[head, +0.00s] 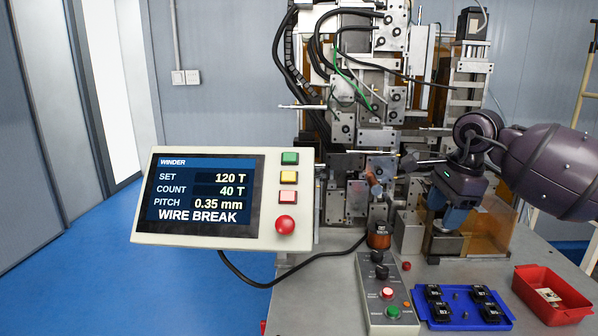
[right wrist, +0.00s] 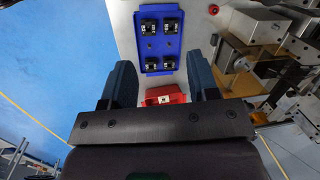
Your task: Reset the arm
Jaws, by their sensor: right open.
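My right arm comes in from the right in the head view. Its gripper (head: 455,217) points down over the table, in front of the winder's lower right part. In the right wrist view the gripper (right wrist: 161,78) has its two dark blue fingers wide apart with nothing between them. The coil winder (head: 375,130) stands at the back of the table. Its panel (head: 205,200) reads SET 120 T, COUNT 40 T, PITCH 0.35 mm and WIRE BREAK. My left gripper is not in view.
A control box (head: 385,295) with knobs and lit buttons stands at the table's front. A blue tray (head: 445,322) holds several black parts; it also shows in the wrist view (right wrist: 158,67). A red bin (head: 575,312) stands right of it. A copper-coloured spool (head: 379,236) stands behind the box.

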